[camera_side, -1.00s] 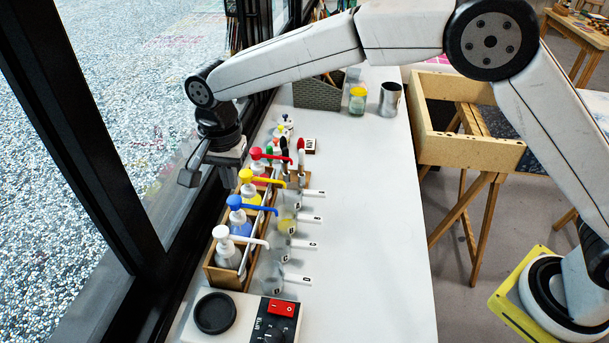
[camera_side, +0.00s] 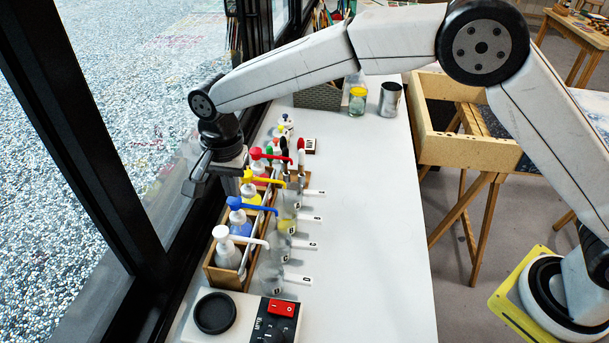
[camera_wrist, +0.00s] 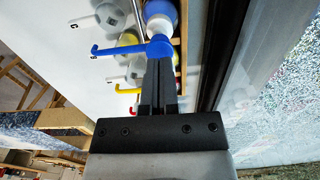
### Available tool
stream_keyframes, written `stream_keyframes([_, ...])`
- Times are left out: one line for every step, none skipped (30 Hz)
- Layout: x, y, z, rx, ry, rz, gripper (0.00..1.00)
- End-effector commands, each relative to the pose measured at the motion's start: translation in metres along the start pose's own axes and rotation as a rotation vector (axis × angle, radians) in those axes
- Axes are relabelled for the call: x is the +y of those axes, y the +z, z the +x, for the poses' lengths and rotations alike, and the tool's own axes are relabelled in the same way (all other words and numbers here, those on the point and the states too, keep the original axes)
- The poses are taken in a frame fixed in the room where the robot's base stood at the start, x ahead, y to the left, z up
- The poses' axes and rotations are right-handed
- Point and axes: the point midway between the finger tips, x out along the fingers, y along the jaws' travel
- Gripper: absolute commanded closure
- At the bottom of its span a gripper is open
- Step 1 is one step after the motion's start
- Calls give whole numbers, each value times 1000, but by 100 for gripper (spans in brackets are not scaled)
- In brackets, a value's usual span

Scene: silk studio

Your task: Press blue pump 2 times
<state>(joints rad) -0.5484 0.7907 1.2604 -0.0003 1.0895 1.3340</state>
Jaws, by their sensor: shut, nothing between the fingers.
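The blue pump (camera_side: 234,202) stands in a wooden rack between the white pump (camera_side: 221,232) and the yellow pump (camera_side: 247,176). Its long blue spout reaches out over the table side. In the wrist view the blue pump head (camera_wrist: 157,46) appears just beyond the tips of my gripper (camera_wrist: 159,62), with its spout toward the left. My gripper is shut and empty, its two dark fingers side by side. In the side view my gripper (camera_side: 240,170) hangs by the yellow pump; its fingertips are hard to make out there, and contact with any pump cannot be told.
A red pump (camera_side: 258,154) stands farther along the wooden rack (camera_side: 223,278). Glass cups with lettered white handles (camera_side: 298,279) stand under the spouts. A hotplate-like device (camera_side: 215,313) is at the front. A dark window frame runs close along the left. The right table side is clear.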

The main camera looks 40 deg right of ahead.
Motion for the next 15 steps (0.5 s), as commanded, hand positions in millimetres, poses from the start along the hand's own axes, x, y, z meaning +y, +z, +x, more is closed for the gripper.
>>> stream_keyframes([0, 0, 2, 0, 1, 0, 100])
stream_keyframes([0, 0, 2, 0, 1, 0, 100])
stream_keyframes([0, 0, 3, 0, 1, 0, 100])
stream_keyframes([0, 0, 4, 0, 1, 0, 100])
stream_keyframes([0, 0, 4, 0, 1, 0, 100])
stream_keyframes([0, 0, 5, 0, 1, 0, 100])
stream_keyframes([0, 0, 6, 0, 1, 0, 100])
stream_keyframes([0, 0, 6, 0, 1, 0, 100])
stream_keyframes([0, 0, 7, 0, 1, 0, 100])
stream_keyframes([0, 0, 8, 0, 1, 0, 100])
stream_keyframes([0, 0, 8, 0, 1, 0, 100])
stream_keyframes([0, 0, 9, 0, 1, 0, 100])
stream_keyframes([0, 0, 10, 0, 1, 0, 100])
stream_keyframes([0, 0, 11, 0, 1, 0, 100])
stream_keyframes([0, 0, 11, 0, 1, 0, 100])
